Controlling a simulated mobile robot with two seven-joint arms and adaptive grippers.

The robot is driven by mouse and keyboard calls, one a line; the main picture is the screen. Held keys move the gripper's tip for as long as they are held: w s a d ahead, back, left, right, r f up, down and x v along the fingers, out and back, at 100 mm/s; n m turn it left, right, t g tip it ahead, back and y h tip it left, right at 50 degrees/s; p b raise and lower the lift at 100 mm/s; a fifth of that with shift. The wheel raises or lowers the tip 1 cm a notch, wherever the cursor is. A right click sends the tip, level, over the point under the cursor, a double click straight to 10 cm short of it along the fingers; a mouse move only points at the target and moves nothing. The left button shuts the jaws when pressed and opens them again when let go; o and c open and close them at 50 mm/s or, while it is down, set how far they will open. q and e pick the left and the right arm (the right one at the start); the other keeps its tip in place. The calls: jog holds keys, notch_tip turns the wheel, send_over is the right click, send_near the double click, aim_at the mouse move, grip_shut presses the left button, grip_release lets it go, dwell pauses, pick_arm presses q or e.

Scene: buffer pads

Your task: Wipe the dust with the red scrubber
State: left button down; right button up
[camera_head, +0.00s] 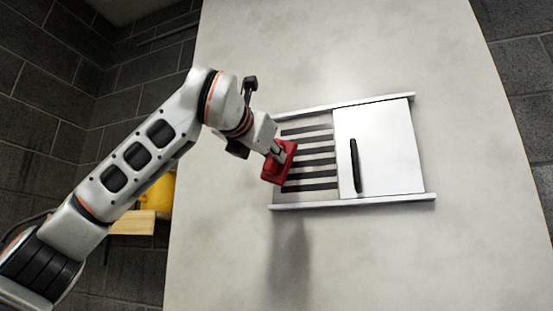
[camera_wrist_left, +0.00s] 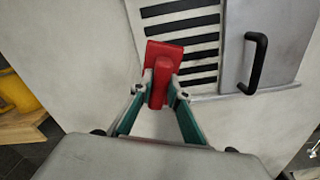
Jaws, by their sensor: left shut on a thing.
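The red scrubber (camera_head: 274,170) is held in my left gripper (camera_head: 279,152), in front of the left edge of a slotted vent (camera_head: 308,134) on a pale wall panel. In the left wrist view, the fingers of my left gripper (camera_wrist_left: 166,92) are shut on the scrubber's red handle, and its flat red pad (camera_wrist_left: 160,54) points away toward the vent's dark slots (camera_wrist_left: 180,26). I cannot tell whether the pad touches the surface. I cannot make out any dust clearly. My right gripper is not in view.
A white sliding door (camera_head: 385,140) with a black handle (camera_head: 355,165) covers the right part of the vent frame, between an upper rail (camera_head: 345,102) and a lower rail (camera_head: 350,202). The pale panel around it is clear. A yellow object (camera_head: 158,196) stands on a wooden surface (camera_head: 132,221) at left.

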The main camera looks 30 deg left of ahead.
pick_arm(q)
jog(key=shift+s+d, duration=0.1)
jog(key=shift+s, duration=0.35)
jog(key=v, duration=0.3)
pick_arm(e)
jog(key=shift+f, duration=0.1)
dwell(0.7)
